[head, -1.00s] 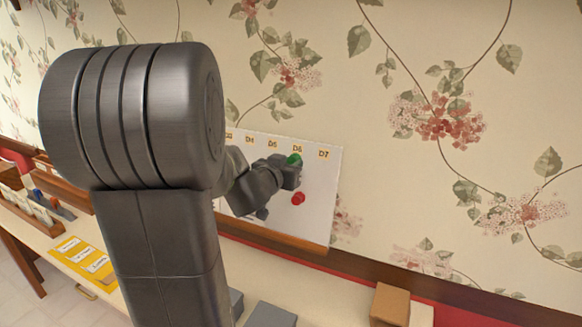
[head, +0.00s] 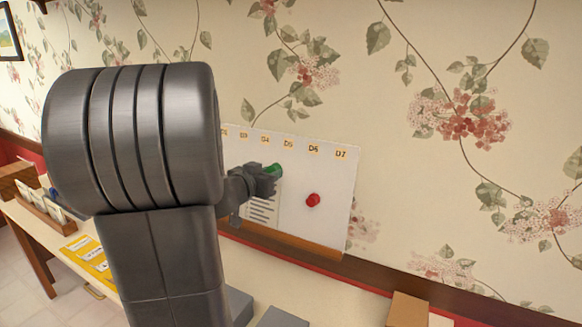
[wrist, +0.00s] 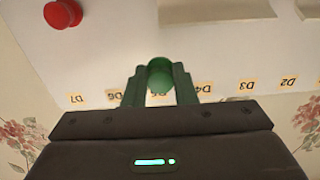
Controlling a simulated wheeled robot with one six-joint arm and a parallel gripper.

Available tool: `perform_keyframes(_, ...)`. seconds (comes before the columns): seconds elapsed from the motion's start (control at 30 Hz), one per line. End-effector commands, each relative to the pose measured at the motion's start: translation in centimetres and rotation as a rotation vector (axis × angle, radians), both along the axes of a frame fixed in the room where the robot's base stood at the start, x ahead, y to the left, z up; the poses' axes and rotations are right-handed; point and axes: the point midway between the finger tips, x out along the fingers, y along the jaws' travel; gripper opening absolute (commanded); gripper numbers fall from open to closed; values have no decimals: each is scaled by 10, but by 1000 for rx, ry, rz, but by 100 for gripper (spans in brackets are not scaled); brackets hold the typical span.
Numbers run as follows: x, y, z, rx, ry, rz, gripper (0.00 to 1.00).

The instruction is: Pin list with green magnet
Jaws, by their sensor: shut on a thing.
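My gripper (head: 266,174) is shut on the green magnet (head: 276,170) in front of the whiteboard (head: 331,228), near the D5 label. The wrist view shows the round green magnet (wrist: 159,74) between the two fingertips (wrist: 159,80). I cannot tell whether it touches the board. A white list (head: 262,207) with dark lines of text is on the board, below my gripper in the head view. In the inverted wrist view, the edge of a paper (wrist: 216,12) lies above and right of the magnet, apart from it. My arm hides the board's left part.
A red magnet (head: 313,200) sits on the board to the right; it also shows in the wrist view (wrist: 63,14). Another paper (wrist: 308,8) is at the wrist view's top right. A wooden ledge (head: 290,243) runs under the board. A brown box (head: 407,309) stands at lower right.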

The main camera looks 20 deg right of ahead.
Motion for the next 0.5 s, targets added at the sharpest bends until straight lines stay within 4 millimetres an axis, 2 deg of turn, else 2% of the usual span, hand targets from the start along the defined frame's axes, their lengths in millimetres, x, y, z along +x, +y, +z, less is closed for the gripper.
perform_keyframes(0.03,4,13,-24,1,2,6,3)
perform_keyframes(0.2,11,46,-64,-5,2,7,3)
perform_keyframes(0.33,13,67,-86,-11,2,7,3)
perform_keyframes(0.5,13,82,-101,-17,-2,3,3)
